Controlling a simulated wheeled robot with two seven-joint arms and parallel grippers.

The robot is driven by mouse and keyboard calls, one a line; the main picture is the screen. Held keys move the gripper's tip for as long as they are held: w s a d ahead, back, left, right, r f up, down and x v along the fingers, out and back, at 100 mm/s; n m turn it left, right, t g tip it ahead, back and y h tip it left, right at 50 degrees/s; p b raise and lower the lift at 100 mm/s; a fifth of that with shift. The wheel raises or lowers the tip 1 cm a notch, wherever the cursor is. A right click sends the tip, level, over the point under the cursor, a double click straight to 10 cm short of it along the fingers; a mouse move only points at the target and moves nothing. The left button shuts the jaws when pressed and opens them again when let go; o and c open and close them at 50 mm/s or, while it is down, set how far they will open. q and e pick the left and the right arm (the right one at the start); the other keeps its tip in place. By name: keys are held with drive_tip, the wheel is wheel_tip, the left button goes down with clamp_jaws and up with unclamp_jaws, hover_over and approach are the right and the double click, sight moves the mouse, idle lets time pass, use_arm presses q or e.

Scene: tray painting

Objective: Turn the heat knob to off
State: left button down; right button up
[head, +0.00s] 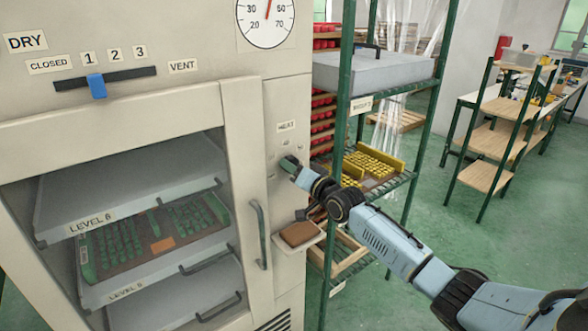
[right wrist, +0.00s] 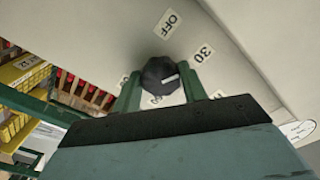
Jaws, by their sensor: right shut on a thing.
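The heat knob (right wrist: 157,70) is a dark, faceted knob on the cabinet's pale front panel, under the HEAT label (head: 286,126). My right gripper (head: 291,163) is at the panel and shut on the knob; its two green fingers (right wrist: 161,84) lie on either side of it. The knob's white pointer mark points to the right in the right wrist view, roughly towards or just below the 30 label (right wrist: 204,53). The OFF label (right wrist: 168,22) is above the knob there. Other dial labels are partly hidden by the fingers. My left gripper is not in view.
The drying cabinet (head: 180,95) has a blue vent slider (head: 97,86), a glazed door with a handle (head: 258,235) and trays inside. A small shelf with a brown pad (head: 299,234) sits below my right gripper. A green rack (head: 345,130) stands close on the right.

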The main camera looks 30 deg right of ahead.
drive_tip(key=n, duration=0.3)
drive_tip(key=n+p, duration=0.1)
drive_tip(key=n, duration=0.3)
drive_tip(key=n+p, duration=0.1)
drive_tip(key=n, duration=0.2)
drive_tip(key=shift+d+n, duration=0.25)
drive_tip(key=shift+n, duration=0.35)
drive_tip(key=o, duration=1)
drive_tip(key=s, duration=0.9)
drive_tip(key=s+d, duration=0.1)
drive_tip(key=s, duration=0.3)
drive_tip(key=shift+s, duration=0.2)
